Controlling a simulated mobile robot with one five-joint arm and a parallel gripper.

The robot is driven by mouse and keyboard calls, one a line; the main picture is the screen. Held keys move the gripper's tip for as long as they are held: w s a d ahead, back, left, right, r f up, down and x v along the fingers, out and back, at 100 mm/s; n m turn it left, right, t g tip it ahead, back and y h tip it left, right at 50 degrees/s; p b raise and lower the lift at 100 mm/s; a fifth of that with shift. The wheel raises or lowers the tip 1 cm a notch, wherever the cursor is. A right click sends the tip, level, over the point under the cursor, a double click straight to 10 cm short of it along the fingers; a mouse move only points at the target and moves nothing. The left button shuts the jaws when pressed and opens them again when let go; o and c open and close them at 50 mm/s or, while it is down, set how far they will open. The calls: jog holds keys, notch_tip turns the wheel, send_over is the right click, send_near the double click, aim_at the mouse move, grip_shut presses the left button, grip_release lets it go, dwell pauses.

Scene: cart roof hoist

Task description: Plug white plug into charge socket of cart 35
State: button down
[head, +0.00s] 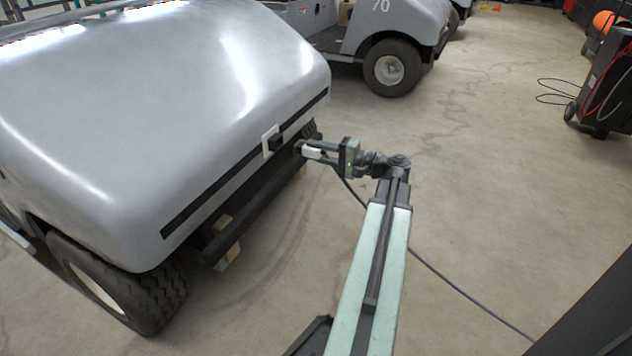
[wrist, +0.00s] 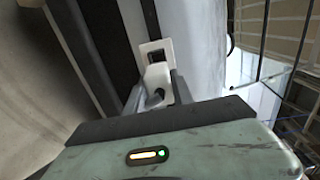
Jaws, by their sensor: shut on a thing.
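The grey cart (head: 170,90) fills the left of the head view; no number shows on it. Its charge socket, a white frame with a dark opening (head: 270,141), sits on the black front strip. In the wrist view the socket (wrist: 154,51) is just above the plug. My gripper (head: 312,151) is shut on the white plug (head: 312,154), in front of the socket. In the head view a gap shows between plug and socket. The plug (wrist: 158,76) lies between the fingers in the wrist view, pointing toward the socket and overlapping its lower edge. A dark cable (head: 440,275) trails from the plug.
A dark bumper bar (head: 255,210) runs below the strip, with wooden blocks (head: 228,243) at it. Another grey cart marked 70 (head: 385,30) stands behind. A dark charger unit (head: 607,95) stands at the right. The floor between is mostly clear.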

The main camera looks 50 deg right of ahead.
aim_at(299, 148)
jog(key=shift+s+d+f, duration=0.1)
jog(key=shift+f, duration=0.55)
jog(key=shift+r, duration=0.2)
jog(key=shift+x, duration=2.95)
jog(key=shift+x, duration=1.5)
jog(key=c, duration=1)
grip_release()
jog(key=shift+r, duration=0.2)
jog(key=v, duration=0.7)
jog(key=shift+s+d+f, duration=0.15)
jog(key=shift+s, duration=0.15)
